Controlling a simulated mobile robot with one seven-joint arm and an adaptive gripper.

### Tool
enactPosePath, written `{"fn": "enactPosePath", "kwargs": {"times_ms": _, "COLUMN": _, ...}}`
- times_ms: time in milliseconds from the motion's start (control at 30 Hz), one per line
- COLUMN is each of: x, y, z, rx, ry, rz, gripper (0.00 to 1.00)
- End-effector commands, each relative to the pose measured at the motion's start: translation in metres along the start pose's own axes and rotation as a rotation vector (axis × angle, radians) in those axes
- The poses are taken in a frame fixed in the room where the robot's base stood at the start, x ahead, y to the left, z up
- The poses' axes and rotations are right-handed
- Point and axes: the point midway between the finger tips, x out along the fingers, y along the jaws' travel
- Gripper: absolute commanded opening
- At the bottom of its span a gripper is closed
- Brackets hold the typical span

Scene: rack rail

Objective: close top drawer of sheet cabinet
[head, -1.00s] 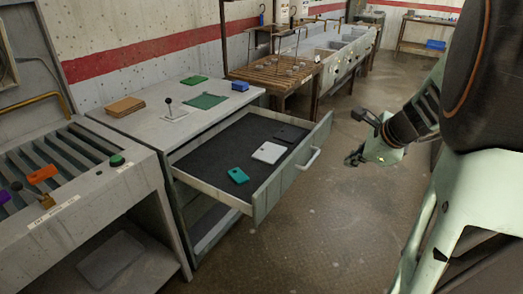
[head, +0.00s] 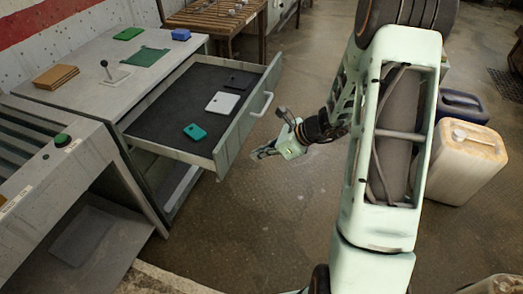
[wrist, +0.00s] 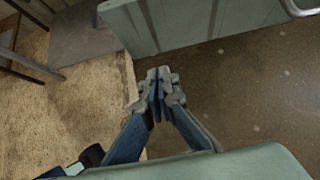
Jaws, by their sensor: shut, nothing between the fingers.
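The sheet cabinet (head: 75,87) stands at the left in the head view. Its top drawer (head: 237,118) is pulled far out, with a grey-green front and a pale bar handle (head: 262,104). A teal piece (head: 195,132), a white piece (head: 222,103) and a dark piece (head: 241,80) lie on its dark liner. My gripper (head: 258,154) is shut and empty, in front of the drawer and to the right of its front face, apart from it. In the wrist view my gripper (wrist: 158,76) points toward the drawer front (wrist: 200,18), with the handle (wrist: 300,8) at the upper right.
Brown sheets (head: 57,77), a green pad (head: 128,33), a green cloth (head: 146,56) and a blue block (head: 181,34) lie on the cabinet top. A pale jerrycan (head: 462,160) stands right of my arm. The floor before the drawer is clear.

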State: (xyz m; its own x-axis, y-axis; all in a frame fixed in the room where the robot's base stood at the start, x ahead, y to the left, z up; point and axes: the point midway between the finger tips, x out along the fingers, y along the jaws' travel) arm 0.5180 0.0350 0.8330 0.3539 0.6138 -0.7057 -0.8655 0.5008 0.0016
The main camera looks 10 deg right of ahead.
Motion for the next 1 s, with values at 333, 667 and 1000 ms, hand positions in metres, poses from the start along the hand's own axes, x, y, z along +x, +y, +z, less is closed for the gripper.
{"fn": "enactPosePath", "kwargs": {"times_ms": 333, "x": 0.068, "y": 0.001, "z": 0.010, "rx": -0.005, "ry": 0.001, "rz": 0.002, "gripper": 0.00}}
{"fn": "enactPosePath", "kwargs": {"times_ms": 667, "x": 0.087, "y": 0.000, "z": 0.029, "rx": -0.003, "ry": 0.001, "rz": -0.001, "gripper": 0.00}}
{"fn": "enactPosePath", "kwargs": {"times_ms": 1000, "x": 0.087, "y": 0.000, "z": 0.029, "rx": -0.002, "ry": 0.002, "rz": -0.001, "gripper": 0.00}}
